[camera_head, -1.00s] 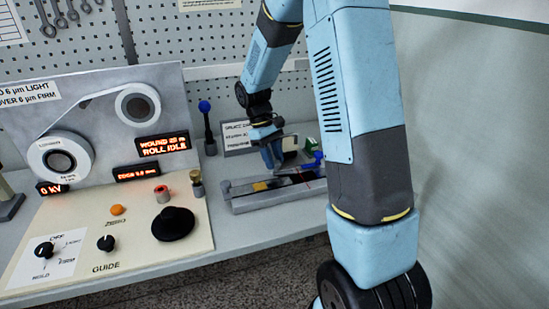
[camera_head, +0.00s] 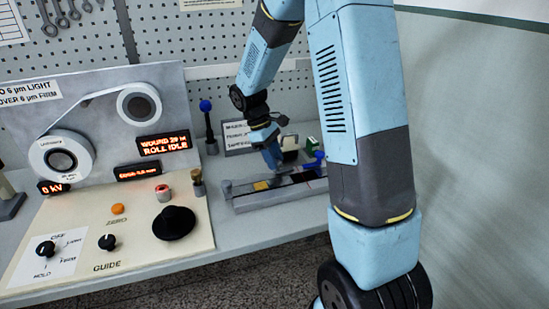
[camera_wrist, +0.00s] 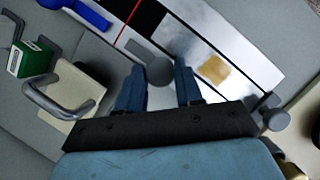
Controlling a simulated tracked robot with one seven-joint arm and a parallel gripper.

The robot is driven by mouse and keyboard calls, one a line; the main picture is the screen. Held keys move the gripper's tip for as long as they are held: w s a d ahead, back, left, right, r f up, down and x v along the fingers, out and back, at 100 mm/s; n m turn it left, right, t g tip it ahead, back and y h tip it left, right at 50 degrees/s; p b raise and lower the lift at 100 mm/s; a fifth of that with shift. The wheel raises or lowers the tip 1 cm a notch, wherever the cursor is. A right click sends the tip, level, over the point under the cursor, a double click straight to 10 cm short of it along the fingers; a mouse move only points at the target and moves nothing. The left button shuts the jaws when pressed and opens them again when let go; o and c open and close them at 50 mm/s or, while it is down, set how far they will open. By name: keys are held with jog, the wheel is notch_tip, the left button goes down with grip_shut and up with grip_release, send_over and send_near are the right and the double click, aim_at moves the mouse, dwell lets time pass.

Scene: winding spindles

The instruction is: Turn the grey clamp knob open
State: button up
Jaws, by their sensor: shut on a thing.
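The grey clamp knob (camera_wrist: 160,71) shows in the wrist view as a round grey piece with a short flat bar, beside a shiny plate. My gripper (camera_wrist: 160,82) has its two blue fingers on either side of the knob, shut on it. In the head view my gripper (camera_head: 275,166) points down at the back of the long grey splicing block (camera_head: 260,205). The knob cannot be made out there behind my fingers.
A second grey knob (camera_wrist: 275,120) sits at the block's other end. A sign (camera_head: 237,138) and a blue-topped lever (camera_head: 207,122) stand behind.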

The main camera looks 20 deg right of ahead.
jog(key=o, duration=1)
jog(key=v, duration=1.3)
jog(key=shift+w+r, duration=0.15)
jog(key=shift+r, duration=0.25)
jog(key=s+d+r+m+t+y, duration=0.1)
jog(key=s+r+m+t, duration=0.2)
jog(key=s, duration=0.6)
jog(key=s+d+r+m+t+y, duration=0.1)
jog(key=s+d+r+m+t, duration=0.1)
jog(key=s, duration=0.7)
jog(key=s+d+r+m+t+y, duration=0.1)
jog(key=s+r+m+t, duration=0.2)
jog(key=s, duration=0.6)
jog(key=shift+s+d+r+m+t, duration=0.1)
jog(key=shift+s+r+m+t, duration=0.1)
jog(key=shift+r+m, duration=0.15)
jog(key=shift+s+d+r+m+t, duration=0.1)
jog(key=shift+r+m+t, duration=0.15)
jog(key=shift+r, duration=0.15)
